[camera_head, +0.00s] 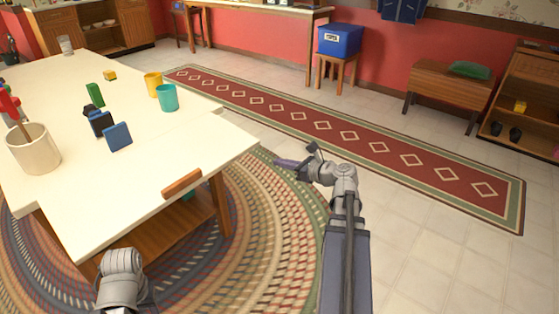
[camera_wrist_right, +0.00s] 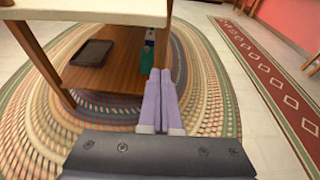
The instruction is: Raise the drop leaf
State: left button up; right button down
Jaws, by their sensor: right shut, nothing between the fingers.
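A long table with a cream-white top (camera_head: 150,190) fills the left of the head view. A brown wooden piece (camera_head: 182,183) sits at its near edge. I cannot tell which part is the drop leaf; no hanging leaf shows clearly. My right gripper (camera_head: 285,163) is beside the table's right corner, apart from it, over the rug. In the right wrist view its purple fingers (camera_wrist_right: 163,75) are shut and empty, pointing past the table edge (camera_wrist_right: 100,17). Part of my left arm shows at the bottom left of the head view; its gripper is hidden.
On the table stand a beige crock (camera_head: 34,150), a teal cup (camera_head: 167,98), a yellow cup (camera_head: 153,84) and small blocks. Below is a wooden shelf (camera_wrist_right: 110,72) with a dark tray (camera_wrist_right: 92,53). A braided rug (camera_head: 270,220) lies around; the floor to the right is free.

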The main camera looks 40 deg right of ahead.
jog(key=b+x, duration=0.2)
jog(key=x, duration=0.6)
jog(key=shift+s+d+r+p, duration=0.1)
jog(key=shift+s+r+p, duration=0.05)
jog(key=shift+r+p, duration=0.9)
jog(key=shift+s+r+p, duration=0.15)
jog(key=shift+r+p, duration=0.8)
jog(key=shift+p, duration=0.2)
